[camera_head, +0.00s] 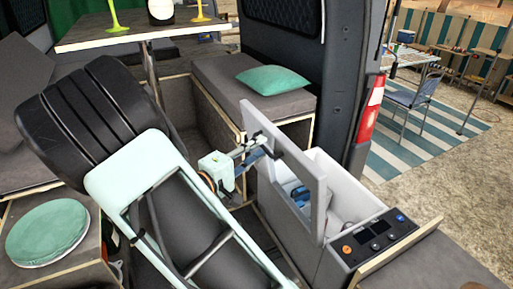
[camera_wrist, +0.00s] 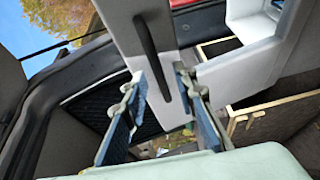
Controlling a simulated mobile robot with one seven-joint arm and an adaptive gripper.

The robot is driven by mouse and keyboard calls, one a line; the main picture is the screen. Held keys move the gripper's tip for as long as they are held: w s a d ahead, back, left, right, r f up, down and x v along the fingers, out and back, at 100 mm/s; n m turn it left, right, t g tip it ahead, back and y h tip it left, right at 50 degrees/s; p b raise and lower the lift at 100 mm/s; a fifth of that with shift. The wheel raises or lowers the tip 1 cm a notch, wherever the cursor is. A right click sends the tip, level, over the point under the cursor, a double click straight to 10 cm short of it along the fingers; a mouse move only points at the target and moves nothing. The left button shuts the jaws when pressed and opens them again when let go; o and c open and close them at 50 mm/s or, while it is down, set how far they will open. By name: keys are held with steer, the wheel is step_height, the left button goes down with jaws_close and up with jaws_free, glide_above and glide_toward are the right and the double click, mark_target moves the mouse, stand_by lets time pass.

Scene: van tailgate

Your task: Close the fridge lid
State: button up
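The fridge (camera_head: 343,215) is a light grey box with a dark control panel at its front right. Its lid (camera_head: 311,190) is open and stands steeply tilted along the fridge's left side. Blue and pale items show inside the fridge. My gripper (camera_head: 266,151) is at the lid's upper far part, on its left side. In the wrist view the fingers of my gripper (camera_wrist: 156,85) are spread apart. A grey part with a dark slot, seemingly the lid (camera_wrist: 153,45), lies between or just beyond them. I cannot tell whether they touch it.
A bench with a green cushion (camera_head: 273,80) stands behind the fridge. A table (camera_head: 150,33) with glasses is at the back left. Green plates (camera_head: 47,232) lie on a counter at the left. The van's door pillar (camera_head: 352,70) is close behind the fridge.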

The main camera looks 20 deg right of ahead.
steer(key=shift+c, duration=0.6)
jaws_close()
